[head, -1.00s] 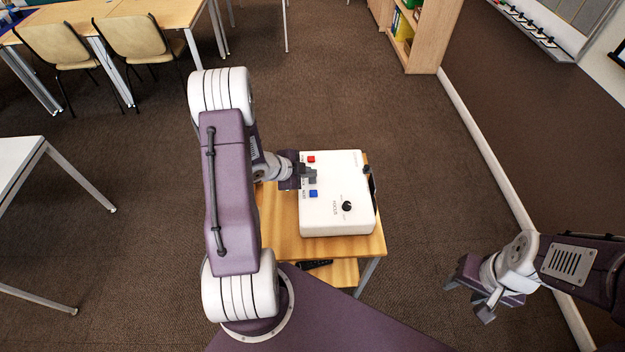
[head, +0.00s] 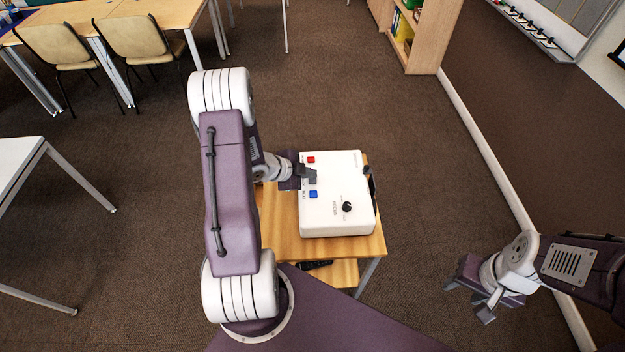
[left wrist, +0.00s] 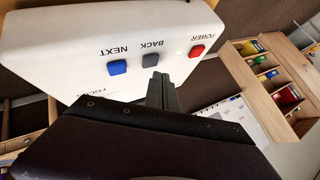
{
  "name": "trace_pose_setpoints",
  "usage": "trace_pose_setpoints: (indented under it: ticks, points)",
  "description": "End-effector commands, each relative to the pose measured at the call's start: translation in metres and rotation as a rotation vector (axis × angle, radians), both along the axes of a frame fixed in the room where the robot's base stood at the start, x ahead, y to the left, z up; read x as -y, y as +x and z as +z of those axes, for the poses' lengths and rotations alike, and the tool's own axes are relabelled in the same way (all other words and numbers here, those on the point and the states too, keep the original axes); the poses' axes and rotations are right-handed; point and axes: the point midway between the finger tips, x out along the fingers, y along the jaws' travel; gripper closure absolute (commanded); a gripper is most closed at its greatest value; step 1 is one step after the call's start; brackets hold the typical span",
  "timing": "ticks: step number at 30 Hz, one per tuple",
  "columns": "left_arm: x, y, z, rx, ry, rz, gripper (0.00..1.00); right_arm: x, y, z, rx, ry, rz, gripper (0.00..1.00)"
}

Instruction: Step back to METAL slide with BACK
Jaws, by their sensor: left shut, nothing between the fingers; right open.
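The white slide projector (head: 340,215) stands on a small wooden table. It carries a red POWER button (left wrist: 197,51), a grey BACK button (left wrist: 150,60) and a blue NEXT button (left wrist: 117,67). The red button (head: 311,160) and blue button (head: 313,194) also show in the head view. My left gripper (left wrist: 162,80) is shut and empty, its fingertips right by the BACK button; I cannot tell whether they touch it. In the head view my left gripper (head: 305,173) is over the button row. My right gripper (head: 468,294) is open and empty, apart to the right. No projected slide is in view.
A black focus knob (head: 347,206) sits on the projector's top. The small wooden table (head: 282,232) has a lower shelf with a dark object (head: 315,265). Desks and chairs (head: 57,45) stand at the back left, a bookcase (head: 425,40) at the back right. Carpet around is clear.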

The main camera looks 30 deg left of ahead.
Motion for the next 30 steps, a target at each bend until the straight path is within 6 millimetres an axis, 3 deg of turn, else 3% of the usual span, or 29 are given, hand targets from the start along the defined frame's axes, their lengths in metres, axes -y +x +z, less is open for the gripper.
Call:
trace_pose_setpoints:
  ticks: [30]
  points:
    - [0.0000,0.0000,-0.0083,0.000,0.000,0.000,1.00,0.0000,0.0000,-0.0067,0.000,0.000,0.000,0.53]
